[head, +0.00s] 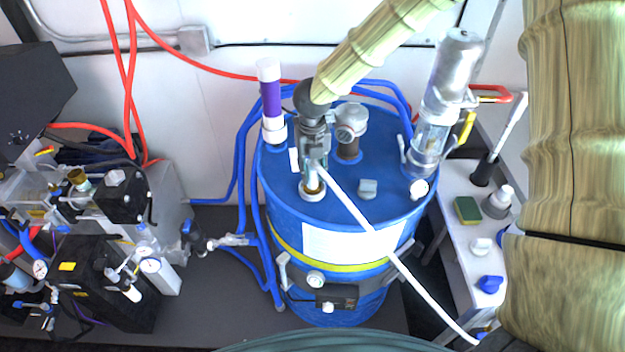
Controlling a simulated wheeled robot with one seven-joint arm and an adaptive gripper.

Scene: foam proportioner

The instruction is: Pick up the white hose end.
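A white hose (375,235) runs from the top of the blue drum (345,215) down across its front to the lower right. Its upper end is at the fingers of my gripper (314,168), above a brass-coloured fitting (313,187) on the drum lid. My gripper points down, and its fingers cover part of this end. It is too small to tell whether the fingers are closed on the hose or only beside it. The hose's lower end (474,340) is near a small blue and yellow part at the bottom right.
A purple and white cylinder (270,100) and a clear-and-metal cylinder (440,110) stand on the drum. Blue pipes (247,150) run beside it. A white shelf (465,210) at right holds a sponge (467,209) and knobs. Black equipment (105,285) fills the left.

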